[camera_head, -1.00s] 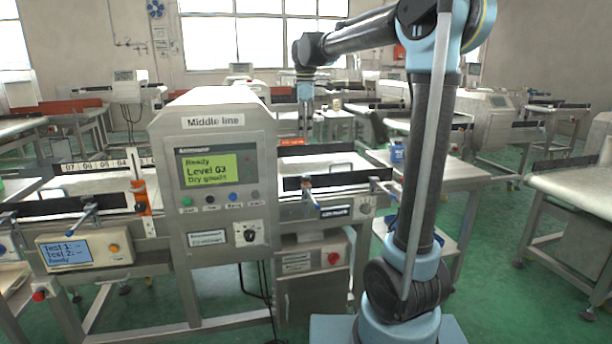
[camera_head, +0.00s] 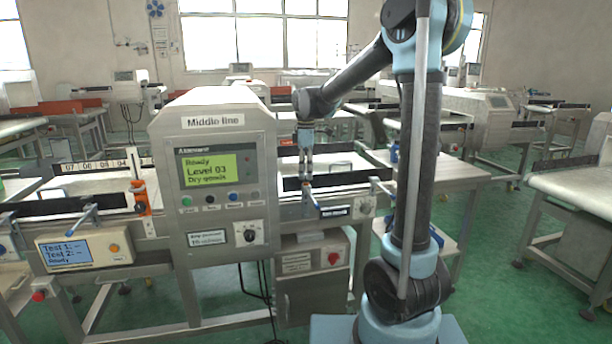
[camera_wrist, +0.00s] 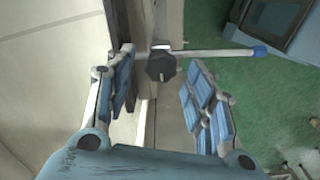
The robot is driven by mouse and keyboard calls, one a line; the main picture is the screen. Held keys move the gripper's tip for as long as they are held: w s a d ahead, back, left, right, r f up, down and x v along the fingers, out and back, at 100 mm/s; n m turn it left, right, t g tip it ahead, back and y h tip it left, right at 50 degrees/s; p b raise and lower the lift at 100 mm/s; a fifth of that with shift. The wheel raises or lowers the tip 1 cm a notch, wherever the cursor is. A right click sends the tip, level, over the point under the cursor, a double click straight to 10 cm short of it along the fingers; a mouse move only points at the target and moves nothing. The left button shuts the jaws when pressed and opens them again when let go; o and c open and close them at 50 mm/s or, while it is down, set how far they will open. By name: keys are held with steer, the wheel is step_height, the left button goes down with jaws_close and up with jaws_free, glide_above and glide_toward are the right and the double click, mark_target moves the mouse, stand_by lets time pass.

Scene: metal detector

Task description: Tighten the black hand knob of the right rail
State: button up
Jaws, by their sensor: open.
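The black hand knob (camera_wrist: 160,67) shows near the top middle of the wrist view, on a metal rod with a blue end cap (camera_wrist: 260,51). My gripper (camera_wrist: 161,80) is open, with one blue-padded finger on each side of the knob and a gap to both. I cannot tell whether the fingertips are level with the knob. In the head view my gripper (camera_head: 306,172) points down just above the front of the right rail (camera_head: 345,178), a dark bar on the conveyor right of the Middle line cabinet. The knob is too small to make out clearly there.
The Middle line cabinet (camera_head: 213,150) stands close left of my gripper. A box with a red knob (camera_head: 318,255) is below the rail. A side table (camera_head: 425,176) stands to the right. Green floor is free in front right.

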steer(key=shift+f, duration=0.85)
steer(key=c, duration=1.1)
steer(key=shift+o, duration=0.2)
